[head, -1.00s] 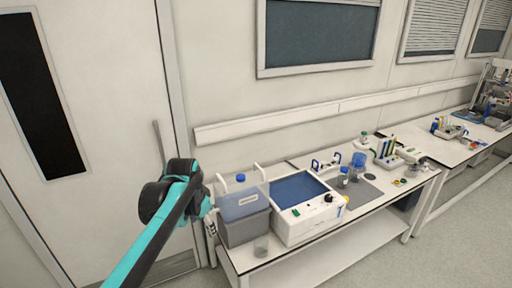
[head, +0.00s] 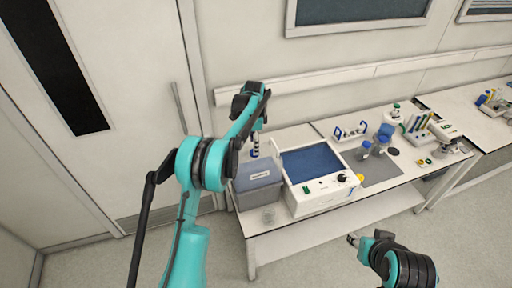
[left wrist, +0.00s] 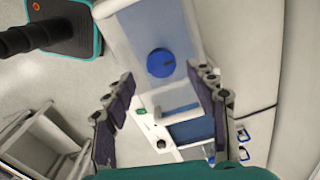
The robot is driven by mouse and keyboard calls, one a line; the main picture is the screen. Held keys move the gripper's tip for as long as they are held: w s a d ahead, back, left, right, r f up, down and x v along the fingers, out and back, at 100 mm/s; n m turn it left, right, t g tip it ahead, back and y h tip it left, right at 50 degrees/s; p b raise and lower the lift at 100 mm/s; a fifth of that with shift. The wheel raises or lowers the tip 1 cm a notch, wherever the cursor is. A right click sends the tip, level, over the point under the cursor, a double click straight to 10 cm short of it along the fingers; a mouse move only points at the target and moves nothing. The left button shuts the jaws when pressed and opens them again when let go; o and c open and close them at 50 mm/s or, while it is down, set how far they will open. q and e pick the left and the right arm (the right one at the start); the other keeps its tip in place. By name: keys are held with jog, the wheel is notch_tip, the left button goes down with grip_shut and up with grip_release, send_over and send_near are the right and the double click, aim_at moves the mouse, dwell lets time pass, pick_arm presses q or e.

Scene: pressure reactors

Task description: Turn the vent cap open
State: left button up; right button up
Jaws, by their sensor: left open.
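The round blue cap (left wrist: 161,62) sits on top of a pale container, just beyond my left fingertips in the left wrist view. It has a small dark mark on its right side. In the head view the cap is mostly hidden by my left gripper (head: 256,148), which points down above the grey box (head: 258,187). In the left wrist view my left gripper (left wrist: 160,80) is open, its two fingers wide apart with nothing between them. My right gripper (head: 353,240) is small at the lower right of the head view, in front of the bench; its jaws are unclear.
A white bath (head: 318,196) with a blue basin stands right of the grey box. A clear beaker (head: 268,215) stands before the box. Blue-capped bottles (head: 383,138) and racks (head: 418,128) fill the bench farther right. The wall (head: 240,60) is close behind.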

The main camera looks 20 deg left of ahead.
pick_arm(q)
jog(key=f, duration=0.3)
jog(key=shift+w, duration=0.2)
jog(key=shift+f, duration=0.3)
jog(key=shift+s+f, duration=0.1)
jog(key=shift+f, duration=0.05)
jog(key=c, duration=1.2)
jog(key=shift+o, duration=0.2)
